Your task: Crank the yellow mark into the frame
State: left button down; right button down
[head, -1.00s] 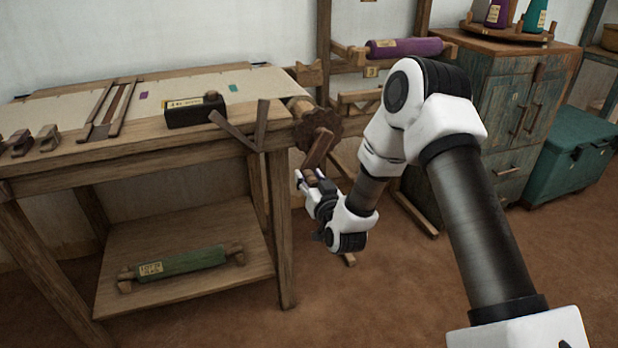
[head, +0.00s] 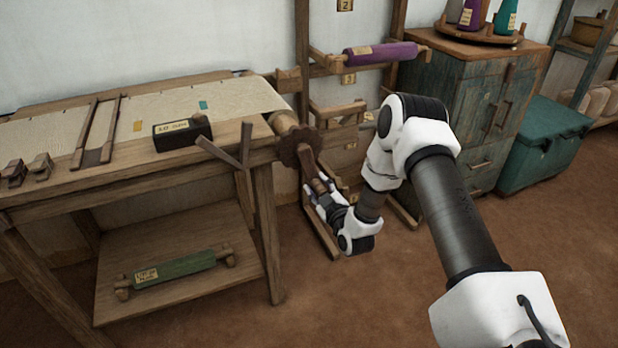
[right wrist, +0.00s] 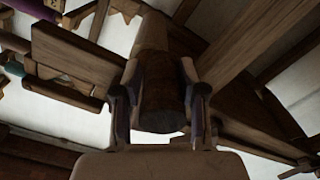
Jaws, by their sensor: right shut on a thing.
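The cloth (head: 165,108) lies along the loom top. A yellow mark (head: 138,126) is on it, just right of the wooden frame (head: 111,128) and outside its bars. A teal mark (head: 203,105) lies farther right. The toothed wheel (head: 300,148) is at the loom's right end, with the crank arm (head: 309,165) hanging down and slightly right. My right gripper (head: 320,190) is shut on the crank's handle, low beside the loom leg. The right wrist view shows the round wooden handle (right wrist: 160,95) between both fingers. My left gripper is out of view.
A black labelled box (head: 182,134) stands at the loom's front edge, by a forked wooden piece (head: 228,150). A green roll (head: 175,268) lies on the lower shelf. A rack with a purple roll (head: 380,53), a cabinet (head: 490,105) and a teal chest (head: 545,150) stand right.

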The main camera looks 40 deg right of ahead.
jog(key=s+d+r+n+p, duration=0.1)
jog(key=d+r+n+p, duration=0.4)
jog(key=n+p, duration=0.5)
jog(key=shift+s+d+r+p, duration=0.25)
jog(key=shift+d+p, duration=0.3)
jog(key=shift+p, duration=1.35)
jog(key=shift+f, duration=0.1)
jog(key=c, duration=0.8)
grip_release()
jog(key=shift+w, duration=0.1)
jog(key=shift+o, duration=0.2)
jog(key=v, duration=1.2)
